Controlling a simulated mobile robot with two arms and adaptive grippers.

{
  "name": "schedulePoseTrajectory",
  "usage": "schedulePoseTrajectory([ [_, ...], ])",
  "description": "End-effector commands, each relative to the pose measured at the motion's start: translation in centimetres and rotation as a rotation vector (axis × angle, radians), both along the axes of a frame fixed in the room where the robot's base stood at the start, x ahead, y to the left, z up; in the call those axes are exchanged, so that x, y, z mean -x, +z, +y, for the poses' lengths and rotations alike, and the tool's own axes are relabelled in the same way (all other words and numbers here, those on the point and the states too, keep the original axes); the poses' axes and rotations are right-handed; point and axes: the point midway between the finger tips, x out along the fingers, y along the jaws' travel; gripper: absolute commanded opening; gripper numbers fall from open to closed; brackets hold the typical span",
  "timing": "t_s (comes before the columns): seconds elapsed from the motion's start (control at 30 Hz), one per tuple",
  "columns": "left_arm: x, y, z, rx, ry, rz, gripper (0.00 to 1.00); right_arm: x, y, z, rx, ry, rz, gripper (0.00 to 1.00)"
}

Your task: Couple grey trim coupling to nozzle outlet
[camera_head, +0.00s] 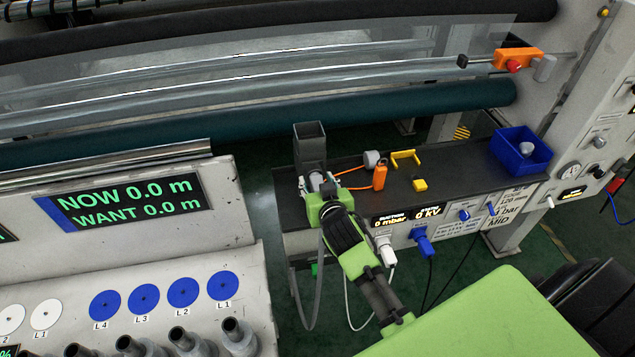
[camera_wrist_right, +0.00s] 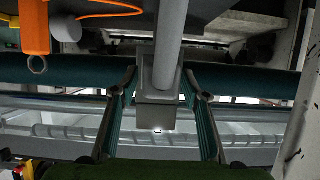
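A dark grey square duct with an open top (camera_head: 310,142), seemingly the nozzle, stands upright at the bench's left end. My right gripper (camera_head: 318,184) is just in front of its lower part, with a light grey round piece between its fingers. In the right wrist view a grey pipe (camera_wrist_right: 170,35) runs down to a grey block (camera_wrist_right: 158,75) between the two fingers. The fingers stand apart at either side; whether they touch the pipe or block is unclear. I cannot tell whether the round piece is the coupling or the outlet. My left gripper is out of view.
On the dark bench, right of the gripper, are a grey cylinder (camera_head: 372,159), an orange tool (camera_head: 380,177) with an orange cord, yellow pieces (camera_head: 405,159) and a blue bin (camera_head: 522,150). A grey hose (camera_head: 306,310) loops below. Rollers run behind.

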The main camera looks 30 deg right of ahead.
Motion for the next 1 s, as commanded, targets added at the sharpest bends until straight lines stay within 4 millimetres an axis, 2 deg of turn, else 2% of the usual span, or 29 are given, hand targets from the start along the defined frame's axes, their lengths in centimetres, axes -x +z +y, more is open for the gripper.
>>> schedulePoseTrajectory([
  [0.3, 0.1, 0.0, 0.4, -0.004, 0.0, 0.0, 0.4, 0.1, -0.1, 0.0, 0.0, 0.0, 0.002, 0.44],
  [0.47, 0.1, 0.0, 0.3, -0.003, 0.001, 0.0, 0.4, 1.1, 0.3, 0.3, -0.001, 0.0, 0.002, 0.44],
  [0.8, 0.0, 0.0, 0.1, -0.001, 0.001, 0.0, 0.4, 7.3, 2.9, 1.9, -0.004, 0.0, 0.002, 0.44],
  [1.0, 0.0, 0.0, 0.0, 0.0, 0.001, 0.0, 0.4, 10.0, 4.1, 2.6, -0.002, 0.0, 0.003, 0.44],
])
